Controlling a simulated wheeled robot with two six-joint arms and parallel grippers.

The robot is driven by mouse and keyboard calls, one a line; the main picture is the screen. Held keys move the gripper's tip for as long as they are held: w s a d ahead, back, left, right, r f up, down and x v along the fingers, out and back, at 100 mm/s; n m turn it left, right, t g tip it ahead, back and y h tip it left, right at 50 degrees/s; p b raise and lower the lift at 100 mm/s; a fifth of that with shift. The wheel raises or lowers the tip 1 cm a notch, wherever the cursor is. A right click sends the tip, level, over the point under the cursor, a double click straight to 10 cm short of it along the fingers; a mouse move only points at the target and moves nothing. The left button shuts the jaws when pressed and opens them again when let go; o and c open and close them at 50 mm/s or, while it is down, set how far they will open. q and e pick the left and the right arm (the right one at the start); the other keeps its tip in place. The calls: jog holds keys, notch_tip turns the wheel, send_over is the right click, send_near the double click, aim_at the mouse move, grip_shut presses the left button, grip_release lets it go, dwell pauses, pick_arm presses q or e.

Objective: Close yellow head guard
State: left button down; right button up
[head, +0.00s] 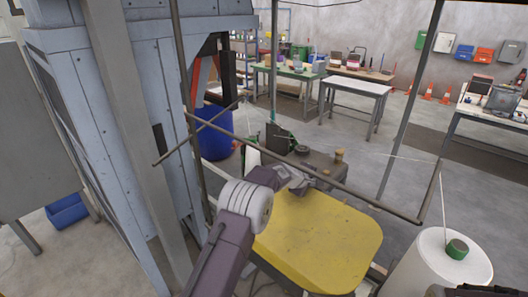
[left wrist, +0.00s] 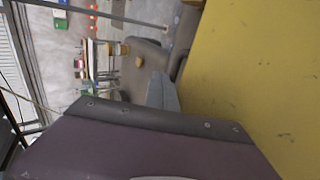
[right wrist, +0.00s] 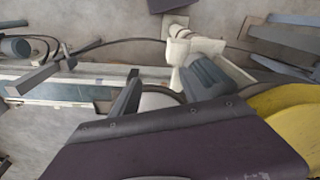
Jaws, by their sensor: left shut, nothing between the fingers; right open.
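The yellow head guard (head: 325,240) is a broad rounded panel in the lower middle of the head view. It fills the right side of the left wrist view (left wrist: 255,75), and a yellow part shows at the right of the right wrist view (right wrist: 290,110). My left gripper (head: 296,183) is shut and empty at the guard's far left edge; I cannot tell whether it touches. Its fingers show beside the yellow surface in the left wrist view (left wrist: 165,92). My right gripper (right wrist: 165,88) is open and empty, with its fingers apart. The guard's hinge is not visible.
A dark machine block (head: 325,165) with knobs lies behind the guard. A thin metal bar (head: 300,165) crosses above it. A white film roll (head: 425,270) stands at the right. A tall blue-grey cabinet (head: 115,110) blocks the left. Open floor lies towards the workbenches.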

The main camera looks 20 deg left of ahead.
pick_arm(q)
jog(key=shift+f, duration=0.6)
jog(key=shift+w, duration=0.1)
